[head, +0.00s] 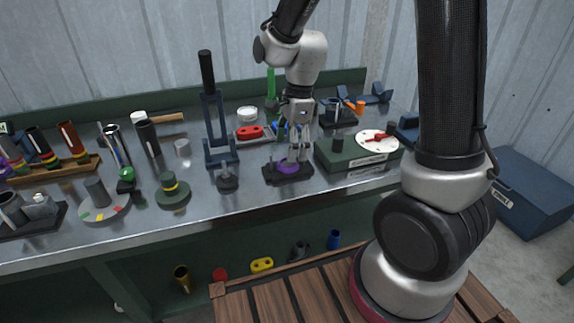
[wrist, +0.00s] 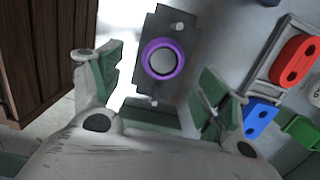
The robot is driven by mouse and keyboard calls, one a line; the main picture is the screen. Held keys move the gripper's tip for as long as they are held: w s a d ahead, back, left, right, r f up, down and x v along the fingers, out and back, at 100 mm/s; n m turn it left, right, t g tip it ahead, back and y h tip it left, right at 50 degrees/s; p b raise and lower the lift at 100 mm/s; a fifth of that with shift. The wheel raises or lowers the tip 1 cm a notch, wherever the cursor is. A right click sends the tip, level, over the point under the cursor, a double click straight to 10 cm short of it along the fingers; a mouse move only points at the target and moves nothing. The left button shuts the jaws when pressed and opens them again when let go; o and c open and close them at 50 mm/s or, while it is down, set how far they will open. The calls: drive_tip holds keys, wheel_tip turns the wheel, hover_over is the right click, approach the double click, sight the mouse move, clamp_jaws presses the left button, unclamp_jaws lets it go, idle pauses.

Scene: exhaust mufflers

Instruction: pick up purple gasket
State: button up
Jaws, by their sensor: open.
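The purple gasket (wrist: 147,69) is a ring lying around a light round boss on a dark plate (wrist: 188,65) in the wrist view. In the head view the purple gasket (head: 287,167) shows low on the black plate (head: 273,177) near the bench's front edge. My gripper (head: 297,157) points down over that plate, and its fingers hide part of the ring. In the wrist view my gripper (wrist: 160,92) is open, with one finger on each side of the ring's near side. Nothing is held between the fingers. I cannot tell the exact height above the ring.
A dark press (head: 219,150) stands left of the plate. A green box (head: 338,157) with a white dial (head: 378,141) stands close on the right. A red part (head: 250,132) lies in a tray behind. A blue part (wrist: 261,118) and a green part (wrist: 301,130) lie right in the wrist view.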

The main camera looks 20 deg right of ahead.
sight(288, 164)
drive_tip(key=f, duration=0.4)
drive_tip(key=shift+w+a+f, duration=0.2)
drive_tip(key=shift+w+f, duration=0.05)
drive_tip(key=shift+f, duration=0.05)
drive_tip(key=shift+c, duration=0.4)
drive_tip(key=c, duration=1)
